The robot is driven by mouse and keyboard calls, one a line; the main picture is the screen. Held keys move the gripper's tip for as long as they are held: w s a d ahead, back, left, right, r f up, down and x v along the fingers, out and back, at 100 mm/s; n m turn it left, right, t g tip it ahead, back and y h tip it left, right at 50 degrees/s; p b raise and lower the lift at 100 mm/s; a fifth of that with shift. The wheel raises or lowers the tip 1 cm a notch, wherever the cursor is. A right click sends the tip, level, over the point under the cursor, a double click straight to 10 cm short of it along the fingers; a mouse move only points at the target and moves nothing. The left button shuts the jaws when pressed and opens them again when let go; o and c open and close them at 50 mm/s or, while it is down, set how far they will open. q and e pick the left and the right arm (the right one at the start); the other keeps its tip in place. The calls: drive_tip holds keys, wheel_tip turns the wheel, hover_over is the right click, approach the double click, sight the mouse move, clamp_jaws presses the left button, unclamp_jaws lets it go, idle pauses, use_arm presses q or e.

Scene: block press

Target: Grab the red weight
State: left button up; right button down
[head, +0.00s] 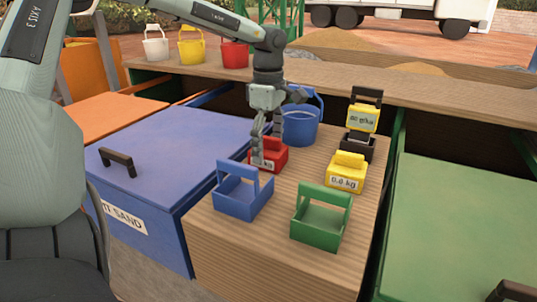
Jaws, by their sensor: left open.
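The red weight (272,160) stands on the wooden table (278,258), behind the blue and green carriers. It has a white label with "kg" on it, partly covered by a finger. My left gripper (264,155) reaches down over the red weight from above. Its fingers are open and sit at the weight's top and left side. I cannot tell whether they touch it. My right gripper is not in view.
A blue carrier (240,203) and a green carrier (318,226) stand in front. A blue bucket (300,127) is close behind the red weight. A yellow weight (345,178) and a black weight (357,148) stand right. Blue and green lidded bins flank the table.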

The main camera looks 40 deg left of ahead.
use_arm(q)
drive_tip(key=c, duration=1.8)
drive_tip(key=shift+c, duration=0.2)
drive_tip(key=shift+r, duration=0.2)
